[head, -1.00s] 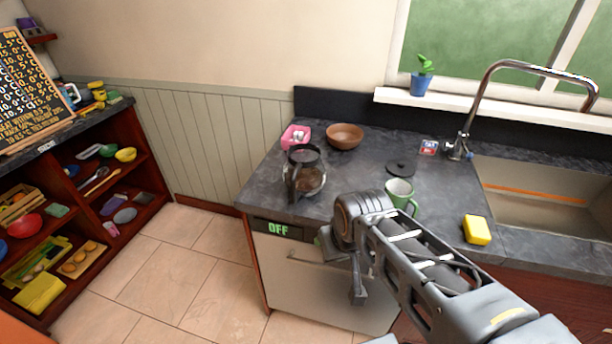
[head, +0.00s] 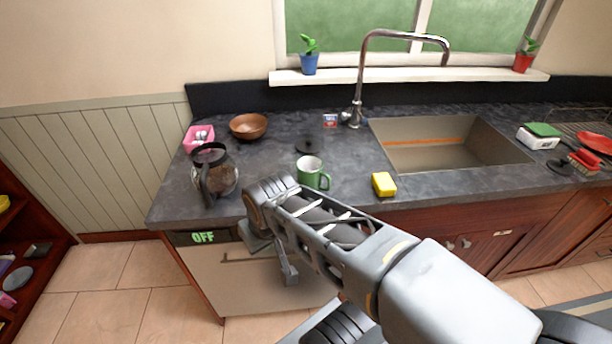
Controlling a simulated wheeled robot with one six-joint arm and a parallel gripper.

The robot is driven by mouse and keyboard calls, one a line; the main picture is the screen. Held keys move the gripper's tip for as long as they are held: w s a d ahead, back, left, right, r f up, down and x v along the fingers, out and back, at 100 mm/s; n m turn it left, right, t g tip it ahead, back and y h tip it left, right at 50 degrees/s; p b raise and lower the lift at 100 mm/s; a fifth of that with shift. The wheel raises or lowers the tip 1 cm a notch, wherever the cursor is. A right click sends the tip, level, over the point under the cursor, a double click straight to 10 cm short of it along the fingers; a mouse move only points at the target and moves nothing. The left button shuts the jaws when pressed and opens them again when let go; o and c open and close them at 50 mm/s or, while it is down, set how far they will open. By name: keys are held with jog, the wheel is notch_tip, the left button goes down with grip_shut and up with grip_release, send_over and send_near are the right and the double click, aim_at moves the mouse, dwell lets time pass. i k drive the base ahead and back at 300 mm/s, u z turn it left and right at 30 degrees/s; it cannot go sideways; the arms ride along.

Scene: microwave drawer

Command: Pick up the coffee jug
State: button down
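The coffee jug (head: 222,178) stands upright near the left front part of the dark counter. It is glass with a black lid and a black handle that faces the front. My gripper (head: 286,266) hangs in front of the counter's front face, lower than the counter top and to the right of the jug. It is apart from the jug. Its fingers are partly hidden by my arm, and I cannot tell how far apart they are.
A green mug (head: 311,174), a yellow sponge (head: 383,184) and a black lid (head: 308,145) are right of the jug. A brown bowl (head: 248,126) and a pink container (head: 198,138) are behind it. The sink (head: 450,150) is further right. A dishwasher-like front marked OFF (head: 203,238) is below.

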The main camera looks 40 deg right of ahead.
aim_at(214, 173)
jog(key=u, duration=0.45)
jog(key=k, duration=0.6)
jog(key=u, duration=1.05)
jog(key=i, duration=1.5)
jog(key=z, duration=0.7)
